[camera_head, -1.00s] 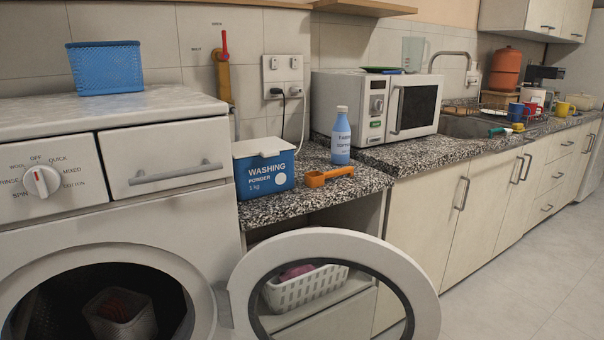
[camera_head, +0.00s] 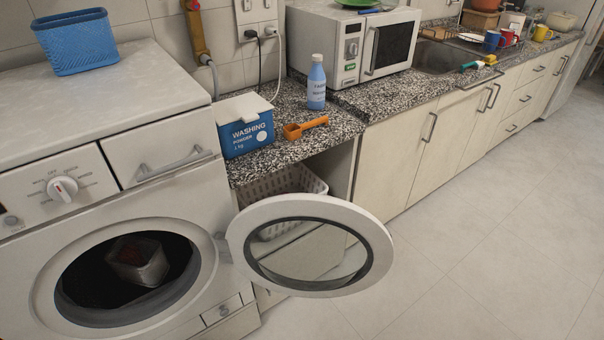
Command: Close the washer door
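The white washer (camera_head: 212,188) stands at the left in the head view. Its round door (camera_head: 372,222) is swung wide open to the right, hinged at the right side of the opening, and reaches in front of the counter. The drum opening (camera_head: 90,283) is uncovered. A greyish basket-like item (camera_head: 138,262) with something dark red in it shows inside the drum. Neither of my grippers is in the view.
A white laundry basket (camera_head: 285,184) sits on a shelf behind the door. A washing powder box (camera_head: 246,136), an orange scoop (camera_head: 306,128) and a blue bottle (camera_head: 316,84) stand on the speckled counter, beside a microwave (camera_head: 352,45). The floor (camera_head: 470,240) at the right is clear.

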